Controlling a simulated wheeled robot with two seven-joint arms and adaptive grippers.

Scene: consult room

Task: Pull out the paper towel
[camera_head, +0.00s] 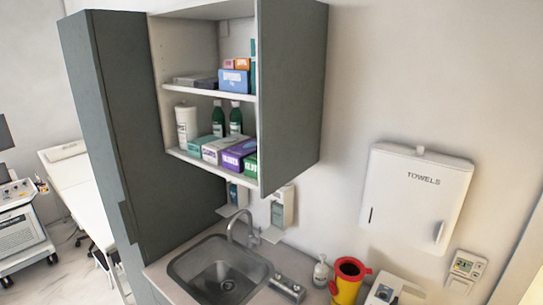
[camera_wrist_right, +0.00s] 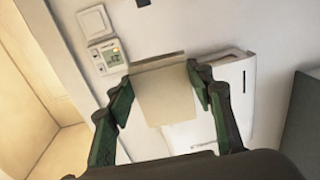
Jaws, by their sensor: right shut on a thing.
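The white wall dispenser (camera_head: 415,200) marked "TOWELS" hangs on the wall at the right of the head view. It also shows tilted in the right wrist view (camera_wrist_right: 235,75). A beige paper towel sheet (camera_wrist_right: 167,98) lies between the two green fingers of my right gripper (camera_wrist_right: 162,82) in the right wrist view, and the gripper is shut on it. The sheet's upper end is near a grey strip beside the dispenser. Neither the sheet nor my grippers can be made out in the head view.
A thermostat (camera_head: 466,265) is on the wall right of the dispenser; it also shows in the wrist view (camera_wrist_right: 110,55). Below are a yellow bin with a red top (camera_head: 347,282), a soap bottle (camera_head: 321,270) and a sink (camera_head: 220,272).

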